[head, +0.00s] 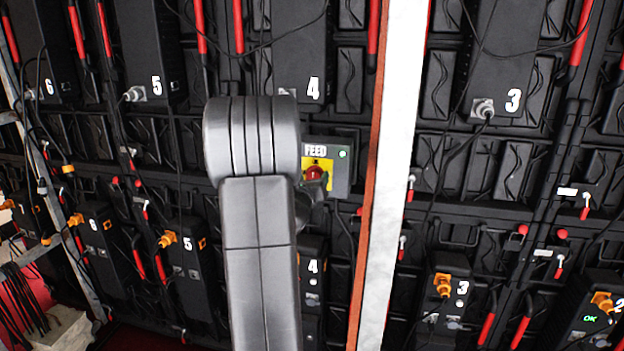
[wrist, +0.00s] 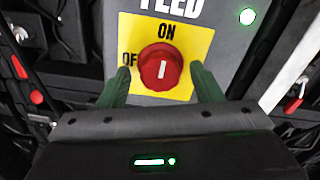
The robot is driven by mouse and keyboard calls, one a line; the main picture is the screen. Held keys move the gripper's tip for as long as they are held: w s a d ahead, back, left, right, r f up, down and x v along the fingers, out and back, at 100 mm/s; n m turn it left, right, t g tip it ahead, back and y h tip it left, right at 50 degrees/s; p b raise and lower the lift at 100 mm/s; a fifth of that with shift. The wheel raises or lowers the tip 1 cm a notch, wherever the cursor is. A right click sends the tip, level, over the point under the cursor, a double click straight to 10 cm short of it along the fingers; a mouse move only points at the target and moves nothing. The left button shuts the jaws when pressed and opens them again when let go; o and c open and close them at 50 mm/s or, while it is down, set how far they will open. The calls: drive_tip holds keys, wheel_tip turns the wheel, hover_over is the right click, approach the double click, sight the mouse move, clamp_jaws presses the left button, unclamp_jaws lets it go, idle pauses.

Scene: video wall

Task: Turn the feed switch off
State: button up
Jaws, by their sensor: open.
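The grey feed box (head: 341,170) hangs on the back of the video wall, partly hidden behind my arm in the head view. Its yellow plate (wrist: 203,45) carries the words ON at the top and OFF at the left, the latter partly hidden. The red switch knob (wrist: 160,72) has a short white mark that looks upright, towards ON. A green lamp (wrist: 247,16) on the box is lit. My gripper (wrist: 160,66) is open, with one dark green finger on each side of the knob. I cannot tell whether either finger touches it.
A white and orange upright post (head: 385,170) stands just right of the feed box. Black numbered panel units, such as unit 3 (head: 496,60), and loose hanging cables surround it. A red-tipped latch (wrist: 293,104) lies right of my gripper.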

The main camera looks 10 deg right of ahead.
drive_tip(key=c, duration=1)
drive_tip(key=shift+n+b, duration=0.3)
drive_tip(key=shift+b, duration=0.1)
drive_tip(key=shift+n+b, duration=1.95)
drive_tip(key=shift+n, duration=6.65)
